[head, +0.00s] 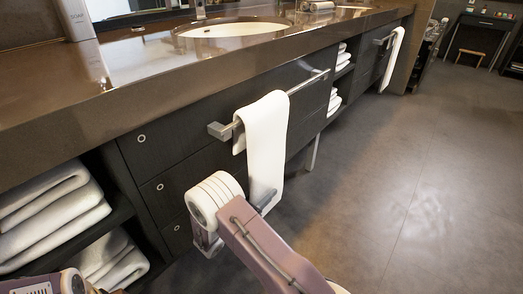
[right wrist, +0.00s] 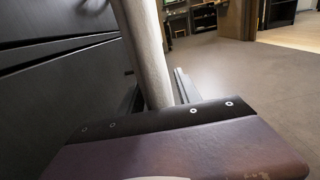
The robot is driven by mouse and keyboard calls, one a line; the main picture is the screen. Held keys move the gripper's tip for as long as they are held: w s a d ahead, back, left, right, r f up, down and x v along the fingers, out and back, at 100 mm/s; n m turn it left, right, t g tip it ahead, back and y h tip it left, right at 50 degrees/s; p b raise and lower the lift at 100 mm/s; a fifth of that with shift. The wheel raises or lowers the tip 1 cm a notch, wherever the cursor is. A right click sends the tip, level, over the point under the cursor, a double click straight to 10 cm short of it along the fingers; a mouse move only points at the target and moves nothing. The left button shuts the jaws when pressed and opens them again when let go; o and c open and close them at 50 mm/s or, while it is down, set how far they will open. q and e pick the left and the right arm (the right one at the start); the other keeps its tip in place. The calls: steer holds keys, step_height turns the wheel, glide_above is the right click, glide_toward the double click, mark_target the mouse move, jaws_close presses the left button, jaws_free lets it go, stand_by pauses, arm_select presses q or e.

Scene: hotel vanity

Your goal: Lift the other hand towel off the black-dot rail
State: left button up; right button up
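A white hand towel (head: 264,135) hangs over the near metal rail (head: 300,85) on the dark vanity front. A second white towel (head: 393,56) hangs on the far rail (head: 380,41). I can make out no black dot on either rail. My right gripper (head: 266,201) is at the near towel's lower end, partly hidden by my own wrist. In the right wrist view its fingers (right wrist: 160,95) stand apart, one on each side of the hanging towel (right wrist: 146,50), seen nearly edge-on. My left gripper is out of view; only part of my left arm shows at the bottom left.
The brown countertop (head: 110,80) with its sinks overhangs the drawers (head: 165,140). Folded towels (head: 50,215) fill open shelves at the left, and more (head: 340,60) lie between the rails. The grey floor (head: 400,180) at the right is clear.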

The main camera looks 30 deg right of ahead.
jaws_close()
steer(key=shift+r, duration=0.1)
